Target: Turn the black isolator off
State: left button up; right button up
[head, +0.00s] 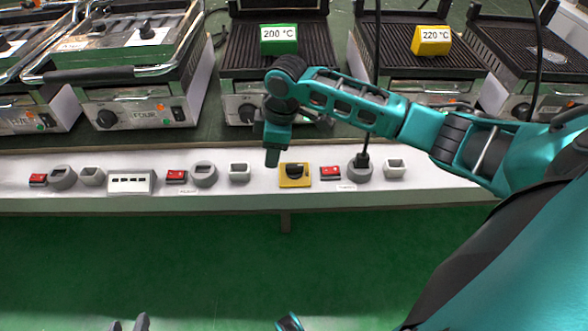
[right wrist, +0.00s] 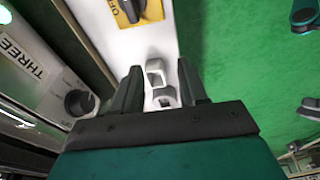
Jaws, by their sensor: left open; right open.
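The black isolator (head: 295,170) is a black rotary knob on a yellow plate, set in the white strip in front of the grills. In the right wrist view the isolator (right wrist: 132,10) is at the top, partly cut off, with "OFF" lettering on its plate. My right gripper (head: 272,158) points down just left of the isolator, apart from it. In the right wrist view my right gripper (right wrist: 160,68) is open, with grey and white sockets showing beyond its fingers. My left gripper (head: 129,323) is open and empty at the bottom edge, far from the strip.
Red switches (head: 176,177) and sockets (head: 239,172) line the white strip (head: 262,194). A black plug (head: 361,162) with a cable stands right of the isolator. Several grills (head: 130,112) stand behind. The green floor (head: 200,265) in front is clear.

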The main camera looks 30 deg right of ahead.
notch_tip(320, 180, up, 4)
jog(key=g+h+b, duration=0.1)
jog(key=g, duration=0.1)
send_over(295, 165)
jog(key=shift+n, duration=0.3)
notch_tip(295, 165, down, 12)
jog(key=b, duration=0.4)
jog(key=shift+r+b, duration=0.15)
jog(key=shift+b, duration=0.15)
jog(key=shift+c, duration=0.5)
grip_shut()
